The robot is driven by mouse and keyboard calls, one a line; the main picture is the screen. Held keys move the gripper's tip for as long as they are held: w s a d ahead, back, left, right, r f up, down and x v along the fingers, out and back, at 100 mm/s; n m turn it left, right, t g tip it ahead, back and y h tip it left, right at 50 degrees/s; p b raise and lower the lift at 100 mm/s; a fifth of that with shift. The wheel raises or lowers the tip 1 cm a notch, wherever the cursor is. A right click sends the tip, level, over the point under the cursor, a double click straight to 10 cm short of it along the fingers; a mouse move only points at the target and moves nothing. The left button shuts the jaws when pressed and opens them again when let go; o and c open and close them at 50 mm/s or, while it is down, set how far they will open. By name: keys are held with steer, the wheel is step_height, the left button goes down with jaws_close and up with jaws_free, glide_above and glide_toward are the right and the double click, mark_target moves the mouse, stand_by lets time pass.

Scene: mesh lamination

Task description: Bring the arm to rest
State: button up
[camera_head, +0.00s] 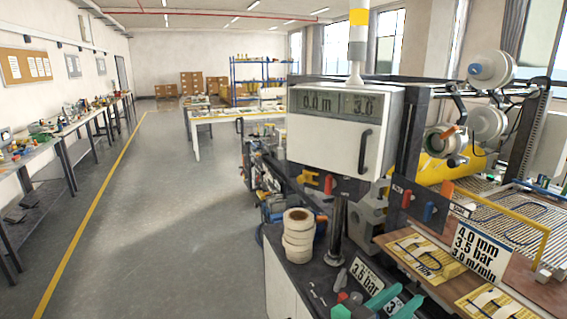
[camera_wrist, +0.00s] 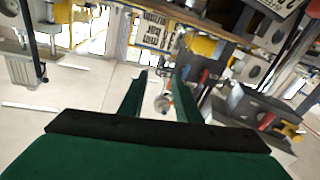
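My gripper (camera_wrist: 160,92) shows in the wrist view as a dark green body with a black bar and two green fingers. The fingers stand apart, with a gap between them. A small pale round thing (camera_wrist: 162,104) shows in that gap. It seems to lie beyond the fingers, and I see no finger closed on it. In the head view, green shapes (camera_head: 382,298) show at the bottom edge by the bench. I cannot tell whether they are my fingers or tools. Most of my arm is out of view.
The laminating machine (camera_head: 335,148) with its display stands at the right. White tape rolls (camera_head: 298,236) are stacked on the dark bench beside a metal post (camera_head: 336,232). The floor (camera_head: 165,200) at left is clear.

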steer(key=s+a+f+n+t+y, duration=0.25)
steer(key=a+f, duration=0.25)
steer(key=f, duration=0.3)
steer(key=s+a+f+n+t+y, duration=0.1)
steer(key=s+a+f+n+y, duration=0.35)
steer(key=f, duration=0.35)
steer(key=s+a+f+n+t+y, duration=0.25)
steer(key=a+f, duration=0.25)
steer(key=f, duration=0.3)
steer(key=s+a+f+n+y, duration=0.1)
steer(key=s+a+f+y, duration=0.15)
steer(key=s, duration=0.35)
steer(key=s+a+f+n+y, duration=0.1)
steer(key=s+a+f+y, duration=0.1)
steer(key=s+a+f, duration=0.3)
steer(key=s+a+r+m, duration=0.1)
steer(key=s+r, duration=0.1)
steer(key=s, duration=0.5)
steer(key=s+a+r+m+y, duration=0.1)
steer(key=s+r, duration=0.1)
steer(key=s, duration=0.5)
steer(key=shift+s+a+r+g+y, duration=0.15)
steer(key=shift+s+a+g+y, duration=0.15)
steer(key=shift+s+a+g, duration=0.1)
